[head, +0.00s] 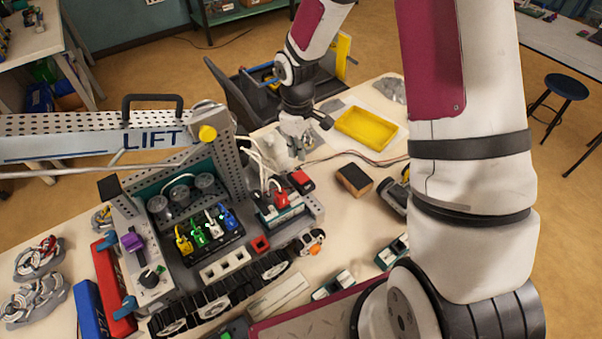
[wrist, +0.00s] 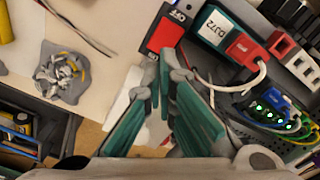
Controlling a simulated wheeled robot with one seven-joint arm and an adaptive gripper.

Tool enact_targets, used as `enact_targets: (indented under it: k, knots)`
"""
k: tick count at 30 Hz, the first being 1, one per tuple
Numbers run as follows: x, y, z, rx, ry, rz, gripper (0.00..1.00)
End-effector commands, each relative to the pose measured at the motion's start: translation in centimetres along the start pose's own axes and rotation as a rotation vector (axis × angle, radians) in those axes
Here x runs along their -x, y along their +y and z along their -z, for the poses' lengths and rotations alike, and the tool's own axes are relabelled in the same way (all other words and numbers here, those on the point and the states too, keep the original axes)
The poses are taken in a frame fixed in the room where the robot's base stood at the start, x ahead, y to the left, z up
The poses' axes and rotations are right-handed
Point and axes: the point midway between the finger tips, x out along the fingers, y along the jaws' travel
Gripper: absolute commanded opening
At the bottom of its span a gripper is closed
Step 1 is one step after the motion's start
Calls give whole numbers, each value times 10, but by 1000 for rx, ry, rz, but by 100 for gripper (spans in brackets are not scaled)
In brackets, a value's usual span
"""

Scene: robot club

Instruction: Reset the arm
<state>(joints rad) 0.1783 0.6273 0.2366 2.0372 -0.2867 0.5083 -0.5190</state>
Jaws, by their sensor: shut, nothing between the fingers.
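My arm reaches from the right side of the head view over the table, with its far end bent down. My gripper (head: 297,140) hangs near the far edge of the table, beside grey and white cables and left of a yellow tray (head: 366,129). In the wrist view my gripper (wrist: 163,68) shows two teal-padded fingers with their tips together and nothing held. I cannot tell the exact gap between the tips and the block.
A perforated metal frame marked LIFT (head: 152,140) stands at left, with coloured plugs (head: 205,230) in a black block below it. A grey tray with metal bits (wrist: 64,72) lies left in the wrist view. Bare tabletop shows around the wooden block.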

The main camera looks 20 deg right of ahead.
Motion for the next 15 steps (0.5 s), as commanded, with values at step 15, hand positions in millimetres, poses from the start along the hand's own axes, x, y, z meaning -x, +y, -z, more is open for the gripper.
enact_targets:
  k: [15]
  knots:
    - [62, 0, -10, -84, 20, -72, 0]
